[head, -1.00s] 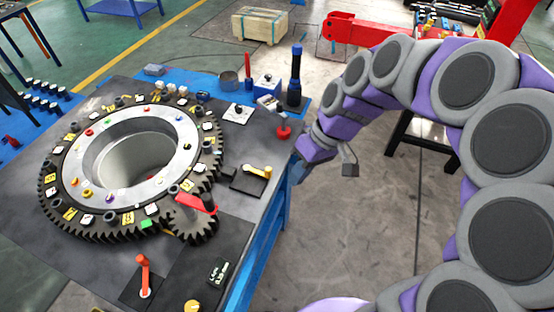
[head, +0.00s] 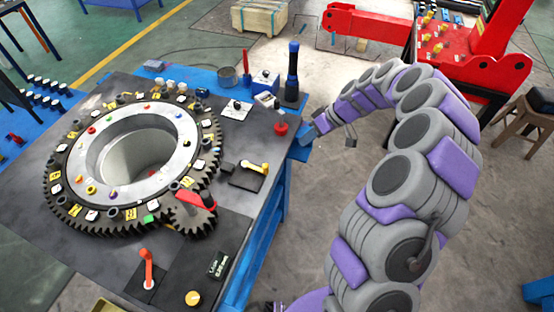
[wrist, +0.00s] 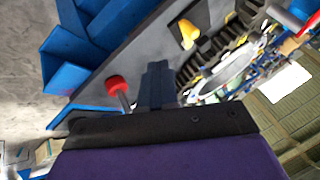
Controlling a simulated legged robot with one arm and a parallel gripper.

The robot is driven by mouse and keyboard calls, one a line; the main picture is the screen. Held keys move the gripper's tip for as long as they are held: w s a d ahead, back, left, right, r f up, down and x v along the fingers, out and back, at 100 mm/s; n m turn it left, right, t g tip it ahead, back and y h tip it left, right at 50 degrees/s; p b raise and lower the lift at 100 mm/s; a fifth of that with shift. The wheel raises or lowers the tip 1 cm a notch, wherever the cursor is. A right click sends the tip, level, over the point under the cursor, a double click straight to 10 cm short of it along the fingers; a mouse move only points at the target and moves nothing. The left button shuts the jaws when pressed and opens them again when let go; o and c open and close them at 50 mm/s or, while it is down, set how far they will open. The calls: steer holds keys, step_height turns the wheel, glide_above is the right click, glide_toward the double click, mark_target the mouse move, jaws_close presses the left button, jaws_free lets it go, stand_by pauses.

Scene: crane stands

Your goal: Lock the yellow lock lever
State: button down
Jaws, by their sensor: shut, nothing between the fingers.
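The yellow lock lever (head: 254,167) sits on a dark square plate near the right edge of the black tabletop (head: 100,270), beside the large gear ring. The yellow lever also shows near the top of the wrist view (wrist: 188,33). My gripper (head: 306,139) is just off the table's right edge in the head view, apart from the lever and up and to its right. In the wrist view, my gripper (wrist: 158,82) is shut and empty, with the lever beyond its fingertips. The fingers are small and partly hidden in the head view.
A red knob (head: 281,128) stands close to my gripper, at the table edge. A tall dark-blue cylinder (head: 292,72) is behind it. A red-orange lever (head: 147,268) and a small gear with a red handle (head: 192,205) are nearer. Open floor lies right of the table.

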steer(key=shift+s+a+f+b, duration=0.45)
steer(key=shift+a+f, duration=0.9)
steer(key=shift+a, duration=0.2)
steer(key=shift+s+a+f+b, duration=0.4)
steer(key=shift+s+a+f, duration=0.1)
steer(key=shift+a+f, duration=0.95)
steer(key=shift+s+a+f+b, duration=0.45)
steer(key=shift+a+f, duration=0.75)
steer(key=shift+a, duration=0.45)
